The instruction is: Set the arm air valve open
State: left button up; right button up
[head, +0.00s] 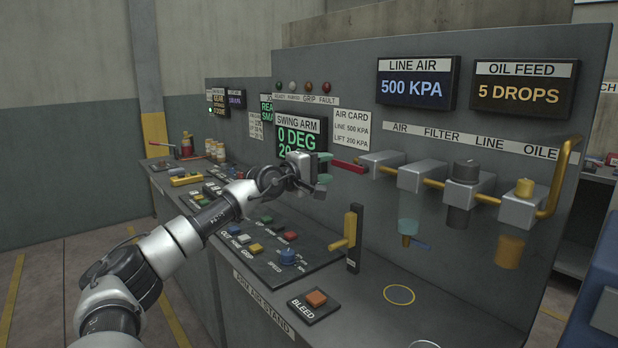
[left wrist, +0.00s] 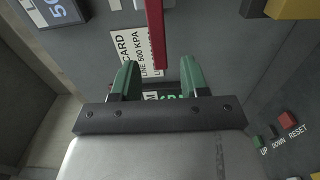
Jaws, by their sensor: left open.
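A red lever (head: 348,166) sticks out to the left from the first grey valve block (head: 382,163), under the AIR label on the panel. My left gripper (head: 325,169) is open with green fingertips, close to the lever's free end. In the left wrist view the red lever (left wrist: 156,35) comes down from the top, and its end lies in line with the gap of my left gripper (left wrist: 160,75). I cannot tell whether the end is between the fingers in depth; neither finger visibly touches it. My right gripper is not in view.
A yellow-handled lever (head: 349,230) and a BLEED button (head: 316,298) stand on the bench below. A clear filter bowl (head: 408,226) hangs right of the valve. The SWING ARM display (head: 299,130) is behind my gripper. The bench's front right is mostly clear.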

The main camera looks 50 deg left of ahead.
pick_arm(q)
jog(key=shift+s+a+b, duration=0.15)
jog(key=shift+s+b, duration=1)
jog(key=shift+s, duration=1.6)
